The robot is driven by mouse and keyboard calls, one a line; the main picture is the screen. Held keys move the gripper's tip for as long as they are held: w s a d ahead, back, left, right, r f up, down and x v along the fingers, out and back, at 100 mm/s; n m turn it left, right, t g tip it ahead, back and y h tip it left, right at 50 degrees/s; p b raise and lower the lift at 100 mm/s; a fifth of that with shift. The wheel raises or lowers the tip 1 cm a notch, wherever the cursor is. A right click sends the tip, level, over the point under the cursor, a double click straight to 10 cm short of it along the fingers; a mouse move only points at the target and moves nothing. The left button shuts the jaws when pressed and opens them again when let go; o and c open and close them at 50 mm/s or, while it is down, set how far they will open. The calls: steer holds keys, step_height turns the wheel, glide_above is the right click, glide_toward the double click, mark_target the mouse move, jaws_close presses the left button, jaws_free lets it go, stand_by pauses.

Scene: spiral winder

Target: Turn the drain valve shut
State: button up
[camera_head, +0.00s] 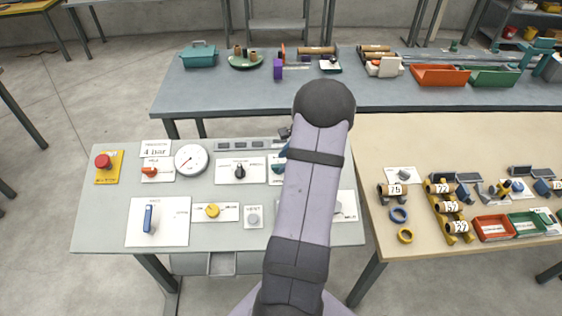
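A bench (100,222) at the left carries several controls on white plates, their small labels too blurred to read surely. I cannot tell which one is the drain valve. An orange-red handle (149,171) lies across its plate under a card reading 4 bar. A blue lever (148,219) stands upright on a large plate at front left. A yellow knob (212,210) and a black knob (240,172) sit to its right. A blue part (283,151) shows partly behind my arm. My gripper is not visible; my arm's upper link and elbow cover the bench's right part.
A red mushroom button (102,160) on a yellow plate and a round gauge (191,160) stand on the left bench. A grey button (253,218) is near its front. A beige table (380,262) with pipe fittings stands right; a grey-blue bench (215,103) with bins stands behind.

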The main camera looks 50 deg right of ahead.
mark_target(279, 166)
steer(key=shift+p+x, duration=0.5)
steer(key=shift+x, duration=1.2)
jaws_close()
